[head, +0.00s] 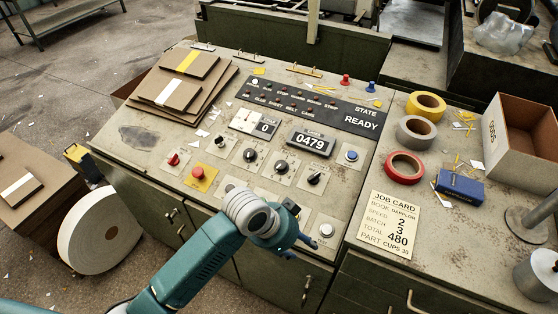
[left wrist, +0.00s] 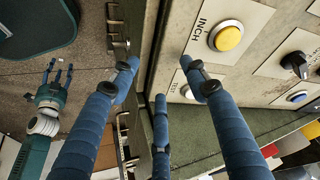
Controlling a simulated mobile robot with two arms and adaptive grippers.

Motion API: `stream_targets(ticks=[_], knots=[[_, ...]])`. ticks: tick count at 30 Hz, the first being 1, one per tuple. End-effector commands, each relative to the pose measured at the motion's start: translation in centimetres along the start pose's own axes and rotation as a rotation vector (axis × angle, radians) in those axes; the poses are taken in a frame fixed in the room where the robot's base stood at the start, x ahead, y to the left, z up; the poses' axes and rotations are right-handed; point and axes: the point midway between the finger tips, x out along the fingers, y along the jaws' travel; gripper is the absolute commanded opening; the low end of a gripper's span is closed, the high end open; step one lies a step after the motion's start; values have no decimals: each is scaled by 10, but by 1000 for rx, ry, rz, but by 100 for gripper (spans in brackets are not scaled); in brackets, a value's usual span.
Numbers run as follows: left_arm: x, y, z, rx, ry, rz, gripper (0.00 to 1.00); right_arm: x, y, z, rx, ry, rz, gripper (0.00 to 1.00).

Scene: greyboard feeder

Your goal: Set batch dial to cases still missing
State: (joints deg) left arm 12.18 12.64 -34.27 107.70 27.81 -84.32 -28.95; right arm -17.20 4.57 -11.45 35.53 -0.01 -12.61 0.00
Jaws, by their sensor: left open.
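The console panel (head: 205,130) carries several black knobs, among them the left knob (head: 250,155), middle knob (head: 281,166) and right knob (head: 314,178); their labels are too small to read. Counter displays read 0479 (head: 311,141) and 0 (head: 265,127); the state display (head: 364,121) reads READY. The job card (head: 393,224) shows speed 2, batch 3, total 480. My left gripper (head: 303,236) is open and empty over the console's front edge; in the left wrist view its fingers are spread beside a yellow INCH button (left wrist: 229,38). My right gripper (left wrist: 59,72) appears open and empty.
Brown cases with white and yellow labels (head: 190,63) lie on the console's left; more lie in a stack (head: 22,183) at far left. Tape rolls (head: 404,167), a blue box (head: 459,187) and a carton (head: 533,110) stand on the right. A red button (head: 198,172) sits on the panel.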

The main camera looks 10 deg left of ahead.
Motion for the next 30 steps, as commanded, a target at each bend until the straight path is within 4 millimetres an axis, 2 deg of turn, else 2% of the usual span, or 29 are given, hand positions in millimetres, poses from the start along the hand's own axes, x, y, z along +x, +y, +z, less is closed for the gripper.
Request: stream_targets(ticks=[5,11,14,18,21,24,26,30], knots=[[0,-28,-29,221,-23,25,46,-1,0,0,0,0,0,49],[-12,-80,-47,492,-100,52,46,-1,0,0,0,0,0,49],[-28,-116,-52,606,-155,55,46,-2,0,0,0,0,0,49],[-64,-176,-53,729,-237,48,46,-2,0,0,0,0,0,49],[-90,-211,-53,778,-280,38,46,-2,0,0,0,0,0,49],[-110,-232,-54,806,-304,30,46,-2,0,0,0,0,0,49],[-116,-239,-54,814,-312,28,46,-2,0,0,0,0,0,49],[-115,-244,-52,819,-317,29,46,-5,0,0,0,0,0,49]])
